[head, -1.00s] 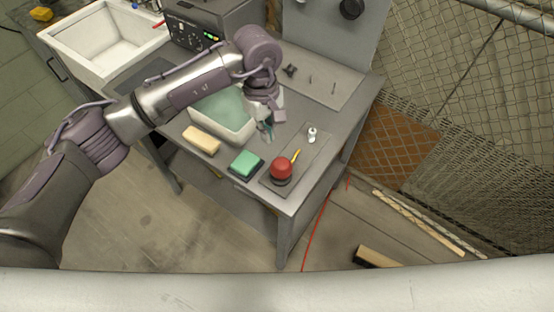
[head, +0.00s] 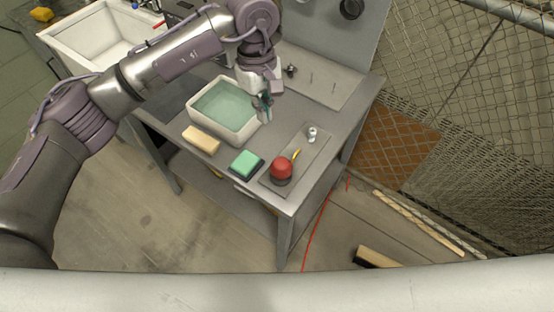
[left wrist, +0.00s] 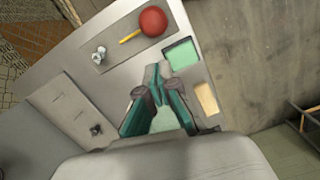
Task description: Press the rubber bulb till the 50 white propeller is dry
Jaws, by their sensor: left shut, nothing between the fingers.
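The red rubber bulb (head: 281,168) sits on a dark base on a grey plate (head: 305,150) at the table's front right. It also shows in the left wrist view (left wrist: 153,21), with a yellow nozzle (left wrist: 130,36) pointing toward a small white propeller (left wrist: 99,55) on a stand. In the head view the white propeller (head: 312,133) stands at the plate's far end. My left gripper (head: 264,118) is shut and empty above the table, between the water tub and the plate, apart from the bulb. My right gripper is in neither view. Whether the propeller is wet cannot be told.
A white tub of greenish water (head: 196,126) stands left of my left gripper. A tan block (head: 201,139) and a green sponge on a dark tray (head: 246,163) lie along the front edge. A sink (head: 66,62) stands back left.

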